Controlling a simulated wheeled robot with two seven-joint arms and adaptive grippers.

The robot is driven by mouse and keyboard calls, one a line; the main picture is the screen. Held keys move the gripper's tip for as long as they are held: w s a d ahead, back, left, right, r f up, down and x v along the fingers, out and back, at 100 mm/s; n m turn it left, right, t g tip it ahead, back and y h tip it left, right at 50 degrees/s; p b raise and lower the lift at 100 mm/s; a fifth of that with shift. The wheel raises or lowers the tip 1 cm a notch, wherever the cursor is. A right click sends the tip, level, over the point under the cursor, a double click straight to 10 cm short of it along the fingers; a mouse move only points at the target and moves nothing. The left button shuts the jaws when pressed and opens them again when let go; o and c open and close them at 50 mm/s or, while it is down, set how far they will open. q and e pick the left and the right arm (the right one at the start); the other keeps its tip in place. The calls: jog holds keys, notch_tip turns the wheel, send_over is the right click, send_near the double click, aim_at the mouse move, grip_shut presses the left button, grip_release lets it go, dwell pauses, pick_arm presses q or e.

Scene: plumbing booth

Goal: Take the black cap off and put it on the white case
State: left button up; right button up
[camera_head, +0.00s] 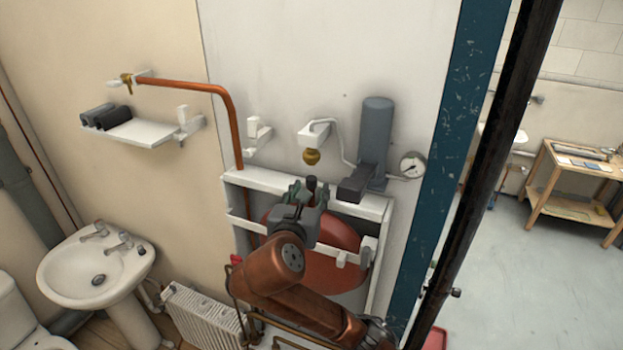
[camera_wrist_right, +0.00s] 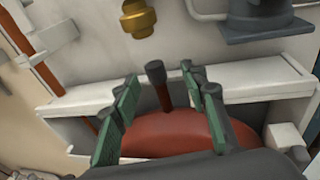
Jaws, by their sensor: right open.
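The black cap (camera_wrist_right: 156,72) sits upright on a thin reddish stem on top of the red tank (camera_wrist_right: 165,138). In the head view the cap (camera_head: 311,182) shows between the fingertips of my right gripper (camera_head: 309,194). In the right wrist view my right gripper (camera_wrist_right: 165,82) is open, with its green-padded fingers on both sides of the cap and stem and a visible gap on each side. The white case (camera_head: 372,208) surrounds the red tank, and its flat top edge lies behind the cap. My left gripper is not in view.
A brass fitting (camera_head: 311,157) hangs above the case. A copper pipe (camera_head: 232,120) runs down at its left. A blue post (camera_head: 456,130) stands at right.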

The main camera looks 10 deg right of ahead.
aim_at(310, 184)
jog(key=p+x, duration=0.1)
jog(key=x, duration=0.1)
jog(key=shift+w, duration=0.45)
jog(key=shift+a+x, duration=0.2)
jog(key=shift+x, duration=1.05)
jog(key=shift+w+d+f, duration=0.1)
jog(key=shift+w+f, duration=0.25)
jog(key=shift+w, duration=0.25)
jog(key=shift+s+d+r, duration=0.1)
jog(key=shift+s+r, duration=0.1)
jog(key=shift+s, duration=0.4)
jog(key=shift+w+f, duration=0.1)
jog(key=shift+w, duration=0.25)
jog(key=c, duration=0.3)
jog(key=shift+c, duration=0.7)
jog(key=shift+s, duration=0.2)
jog(key=c, duration=0.4)
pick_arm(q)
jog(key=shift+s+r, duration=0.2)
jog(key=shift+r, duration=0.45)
pick_arm(e)
jog(key=shift+w, duration=0.1)
